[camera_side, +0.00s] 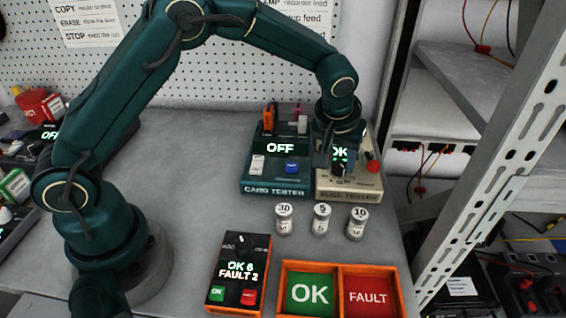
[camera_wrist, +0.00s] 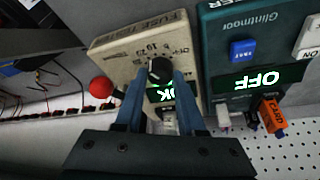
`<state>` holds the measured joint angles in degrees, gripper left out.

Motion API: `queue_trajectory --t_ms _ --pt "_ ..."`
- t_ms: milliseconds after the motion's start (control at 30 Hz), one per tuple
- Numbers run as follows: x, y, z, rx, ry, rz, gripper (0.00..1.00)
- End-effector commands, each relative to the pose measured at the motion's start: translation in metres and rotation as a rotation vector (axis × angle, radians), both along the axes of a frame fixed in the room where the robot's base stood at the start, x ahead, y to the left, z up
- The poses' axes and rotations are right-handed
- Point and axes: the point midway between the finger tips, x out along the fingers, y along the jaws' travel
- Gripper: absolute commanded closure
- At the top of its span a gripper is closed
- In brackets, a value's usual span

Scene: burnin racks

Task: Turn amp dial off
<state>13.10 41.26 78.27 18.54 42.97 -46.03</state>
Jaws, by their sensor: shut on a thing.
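The beige fuse tester (camera_side: 350,188) stands at the back right of the bench, with a lit green display reading OK (camera_side: 339,152). Its black dial (camera_wrist: 159,68) shows in the wrist view, with small numbers and the word OFF printed around it. My gripper (camera_wrist: 163,78) points down at the tester, its two blue fingers shut on the dial from both sides. In the side view my gripper (camera_side: 338,163) covers part of the tester's face. The fingers hide part of the display, and I cannot tell exactly where the dial points.
A red ball-topped lever (camera_wrist: 101,87) is close beside my fingers. The teal card tester (camera_side: 275,189), display OFF, stands directly left. Three labelled canisters (camera_side: 321,220) stand in front. An orange OK and FAULT tray (camera_side: 337,268) and a counter box (camera_side: 238,300) are nearer. Metal shelving (camera_side: 470,75) rises right.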

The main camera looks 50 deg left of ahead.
Motion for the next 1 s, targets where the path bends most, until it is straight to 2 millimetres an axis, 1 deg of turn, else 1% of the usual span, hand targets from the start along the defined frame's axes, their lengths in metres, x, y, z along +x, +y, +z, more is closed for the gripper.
queue_trajectory --t_ms 167,367,1000 --pt "-0.001 0.0013 0.0005 0.0 0.003 -0.062 1.0" --pt "-0.0018 0.0026 0.0001 -0.001 0.006 -0.203 1.0" --pt "-0.001 0.0059 -0.0003 -0.005 0.006 -0.804 1.0"
